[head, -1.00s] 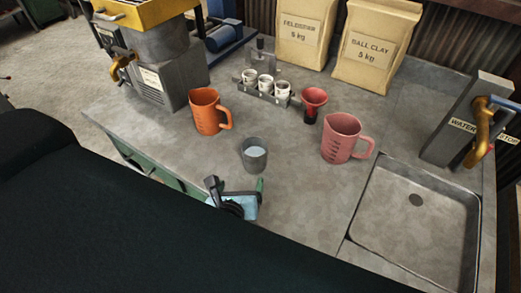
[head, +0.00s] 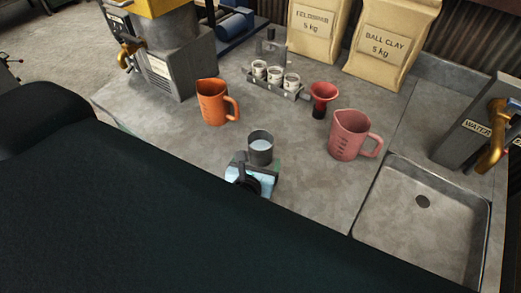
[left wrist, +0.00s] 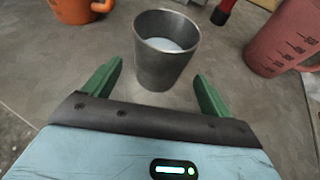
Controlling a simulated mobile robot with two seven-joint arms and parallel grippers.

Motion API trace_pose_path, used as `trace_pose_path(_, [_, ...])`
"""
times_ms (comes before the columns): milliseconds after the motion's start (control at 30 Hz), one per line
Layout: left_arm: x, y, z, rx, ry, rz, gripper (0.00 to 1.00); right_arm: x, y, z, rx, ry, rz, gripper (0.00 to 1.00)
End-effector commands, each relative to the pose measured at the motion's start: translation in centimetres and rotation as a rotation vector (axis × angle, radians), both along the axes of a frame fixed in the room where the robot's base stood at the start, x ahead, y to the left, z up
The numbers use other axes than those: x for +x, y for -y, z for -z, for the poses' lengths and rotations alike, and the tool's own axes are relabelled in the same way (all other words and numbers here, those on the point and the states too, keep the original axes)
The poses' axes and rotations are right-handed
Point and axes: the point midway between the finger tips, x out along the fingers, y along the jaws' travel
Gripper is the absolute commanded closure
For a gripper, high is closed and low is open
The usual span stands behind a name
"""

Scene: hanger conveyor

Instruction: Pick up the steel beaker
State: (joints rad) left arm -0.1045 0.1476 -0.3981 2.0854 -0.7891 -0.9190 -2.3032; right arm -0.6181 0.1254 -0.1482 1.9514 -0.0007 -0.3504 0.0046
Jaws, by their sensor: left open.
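The steel beaker (head: 261,146) stands upright on the grey worktop, with pale liquid inside. It also shows in the left wrist view (left wrist: 165,60), just past the fingertips and roughly centred between them. My left gripper (left wrist: 155,85) is open, with its two green fingers apart, one on each side of the beaker's near side. In the head view my left gripper (head: 258,168) is right at the near side of the beaker, its fingers mostly hidden. My right gripper is not in view.
An orange jug (head: 213,103) stands behind and left of the beaker, a pink jug (head: 350,137) to the right. A red funnel (head: 321,98) and a rack of small white cups (head: 276,79) stand behind. A sink (head: 425,225) is at the right.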

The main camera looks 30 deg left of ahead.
Motion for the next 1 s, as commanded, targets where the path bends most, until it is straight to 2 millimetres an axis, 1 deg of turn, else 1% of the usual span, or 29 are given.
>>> trace_pose_path(100, [1.7, -0.6, 0.4, 0.0, 0.004, -0.002, 0.16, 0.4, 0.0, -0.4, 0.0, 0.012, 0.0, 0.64])
trace_pose_path(200, [2.9, -0.9, 1.0, 0.001, 0.004, -0.002, 0.16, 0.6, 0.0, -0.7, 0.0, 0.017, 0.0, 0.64])
trace_pose_path(300, [3.6, -1.1, 1.4, 0.0, 0.002, -0.001, 0.16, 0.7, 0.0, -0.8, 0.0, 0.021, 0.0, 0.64])
trace_pose_path(400, [4.0, -1.2, 1.6, -0.001, 0.002, -0.001, 0.16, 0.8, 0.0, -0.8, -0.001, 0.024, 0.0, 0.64])
trace_pose_path(600, [4.0, -1.2, 1.7, -0.001, 0.001, 0.0, 0.16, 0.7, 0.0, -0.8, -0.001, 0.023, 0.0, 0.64])
trace_pose_path(633, [4.0, -1.2, 1.7, -0.001, 0.001, 0.0, 0.17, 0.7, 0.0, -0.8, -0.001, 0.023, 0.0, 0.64])
trace_pose_path(1000, [3.9, -1.2, 1.6, 0.0, 0.001, -0.001, 0.66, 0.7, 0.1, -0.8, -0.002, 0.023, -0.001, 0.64])
